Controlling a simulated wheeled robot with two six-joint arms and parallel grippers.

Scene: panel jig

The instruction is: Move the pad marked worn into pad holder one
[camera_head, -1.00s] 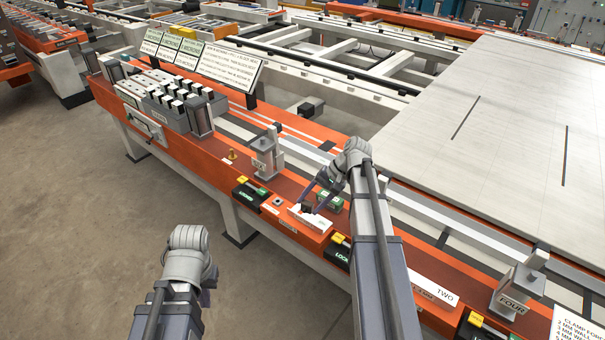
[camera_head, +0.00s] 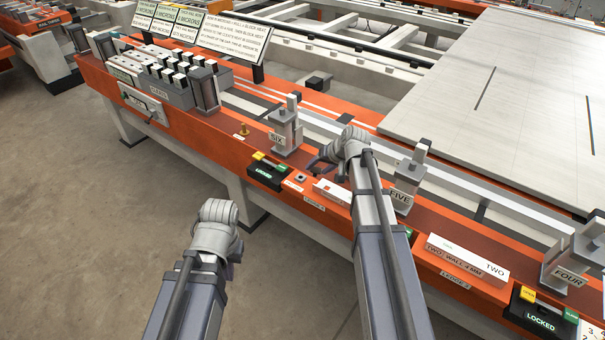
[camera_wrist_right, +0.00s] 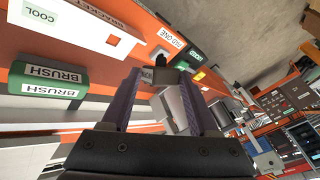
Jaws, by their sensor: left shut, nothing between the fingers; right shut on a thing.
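My right gripper (camera_head: 318,163) is above the orange bench, left of the post marked FIVE. In the head view a small square fitting, which looks like pad holder one (camera_head: 300,178), is just left of and below the gripper. The pad appears apart from it. My left arm's gripper (camera_head: 236,250) is shut and empty, mostly hidden, off the bench.
A green BRUSH block (camera_wrist_right: 48,80) and a white bracket block (camera_wrist_right: 105,35) are beside the right gripper. Posts SIX (camera_head: 280,137) and FIVE (camera_head: 404,193) rise from the bench. A LOCKED box (camera_head: 266,172) sits at its front edge. The floor in front is clear.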

